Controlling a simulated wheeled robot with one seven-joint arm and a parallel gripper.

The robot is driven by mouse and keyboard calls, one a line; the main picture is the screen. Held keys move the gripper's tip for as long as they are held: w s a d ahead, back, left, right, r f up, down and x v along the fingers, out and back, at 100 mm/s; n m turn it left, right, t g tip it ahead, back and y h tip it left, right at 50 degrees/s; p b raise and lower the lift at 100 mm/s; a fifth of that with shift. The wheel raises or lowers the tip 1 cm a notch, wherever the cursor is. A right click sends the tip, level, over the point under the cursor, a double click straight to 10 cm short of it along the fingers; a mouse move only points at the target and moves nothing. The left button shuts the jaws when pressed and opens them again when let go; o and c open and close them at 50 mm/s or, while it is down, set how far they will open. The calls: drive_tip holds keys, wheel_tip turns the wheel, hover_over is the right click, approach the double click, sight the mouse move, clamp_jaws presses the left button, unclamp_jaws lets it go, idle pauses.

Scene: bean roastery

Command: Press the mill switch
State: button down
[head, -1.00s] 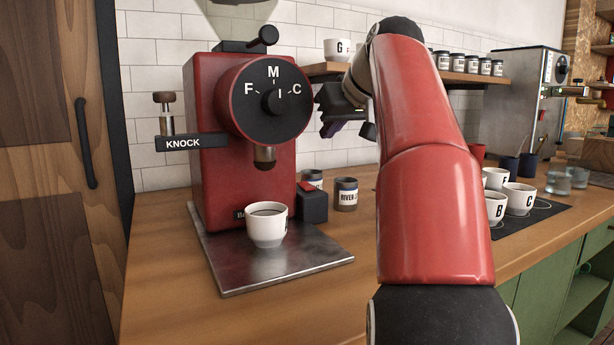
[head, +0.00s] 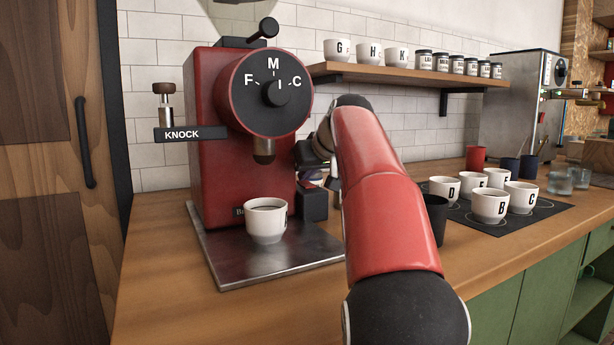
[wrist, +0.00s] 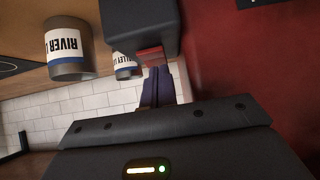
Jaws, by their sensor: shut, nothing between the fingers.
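The red mill (head: 212,150) stands on the left of the counter, with a dial marked F, M and C on its front. Its switch is a black box (head: 313,204) at the mill's lower right side. In the wrist view the switch box (wrist: 140,28) shows at the top, with its red button (wrist: 151,56) on one face. My gripper (wrist: 157,74) is shut and empty, its purple fingertips right at the red button; I cannot tell whether they touch it.
A white cup (head: 265,222) stands on the mill's metal tray (head: 290,260). A black cup (head: 435,215) and several lettered cups stand to the right. The knock handle (head: 191,134) juts out left.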

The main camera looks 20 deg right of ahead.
drive_tip(key=shift+w+f, duration=0.1)
drive_tip(key=shift+f, duration=0.15)
drive_tip(key=shift+w, duration=0.1)
idle(0.3)
drive_tip(key=shift+w+r+p, duration=0.3)
drive_tip(key=shift+w+p, duration=0.2)
drive_tip(key=shift+p, duration=0.3)
drive_tip(key=shift+w+r, duration=0.1)
drive_tip(key=shift+r, duration=0.15)
